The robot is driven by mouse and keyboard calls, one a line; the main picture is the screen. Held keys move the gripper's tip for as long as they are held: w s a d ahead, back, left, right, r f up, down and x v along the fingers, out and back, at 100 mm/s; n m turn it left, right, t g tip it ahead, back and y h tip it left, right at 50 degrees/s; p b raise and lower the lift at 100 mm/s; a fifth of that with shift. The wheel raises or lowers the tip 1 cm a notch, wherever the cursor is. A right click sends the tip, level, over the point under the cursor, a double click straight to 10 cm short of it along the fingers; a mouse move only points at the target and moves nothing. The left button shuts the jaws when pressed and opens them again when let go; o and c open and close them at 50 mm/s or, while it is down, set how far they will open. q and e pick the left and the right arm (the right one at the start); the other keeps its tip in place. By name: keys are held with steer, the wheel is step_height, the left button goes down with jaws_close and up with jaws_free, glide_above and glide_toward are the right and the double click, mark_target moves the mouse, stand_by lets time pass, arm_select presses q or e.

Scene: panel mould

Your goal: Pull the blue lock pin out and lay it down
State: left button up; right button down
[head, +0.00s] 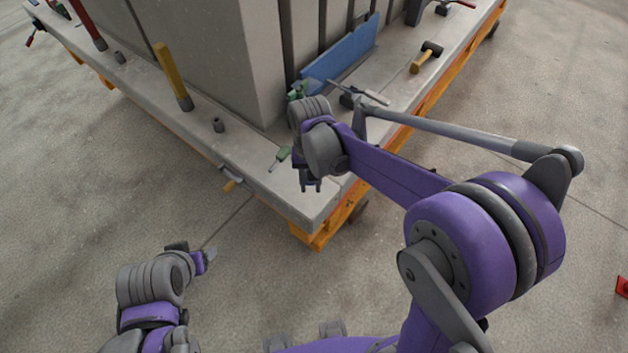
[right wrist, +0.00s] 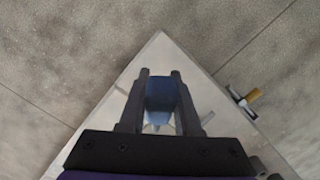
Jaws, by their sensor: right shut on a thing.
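My right gripper (head: 311,186) points down over the near corner of the grey bench (head: 262,193) in the head view. In the right wrist view the right gripper (right wrist: 160,74) is shut on the blue lock pin (right wrist: 160,92), whose blue body shows between the two fingers. The bench corner lies beyond it. The pin's lower end is hidden, so I cannot tell whether it is clear of the bench. My left gripper (head: 207,258) is at the lower left of the head view, over the floor and away from the bench; its jaws are not clear.
A grey mould block (head: 215,60) fills the bench middle. A yellow-handled clamp (head: 231,185) sits on the left edge, a green-handled tool (head: 281,156) near the corner.

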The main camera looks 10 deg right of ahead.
mark_target(314, 204)
steer(key=shift+n+t, duration=0.3)
steer(key=shift+n, duration=0.5)
steer(key=shift+s+d+f+b, duration=0.1)
steer(key=shift+f+b, duration=0.5)
steer(key=shift+f, duration=0.4)
steer(key=shift+s+d+f+b, duration=0.15)
steer(key=shift+f+b, duration=0.4)
steer(key=shift+f, duration=0.5)
steer(key=shift+s+d+f+b, duration=0.1)
steer(key=shift+f+b, duration=0.5)
steer(key=shift+f, duration=0.4)
arm_select(q)
steer(key=f, duration=0.1)
steer(key=s+f, duration=0.1)
steer(key=f, duration=0.2)
steer(key=shift+s+f, duration=0.3)
steer(key=shift+f, duration=0.05)
arm_select(e)
steer(key=c, duration=0.5)
jaws_free()
arm_select(q)
steer(key=shift+w+r+p, duration=0.2)
steer(key=shift+r+p, duration=0.25)
steer(key=shift+r, duration=0.1)
arm_select(e)
steer(key=r, duration=1.1)
steer(key=shift+w, duration=0.3)
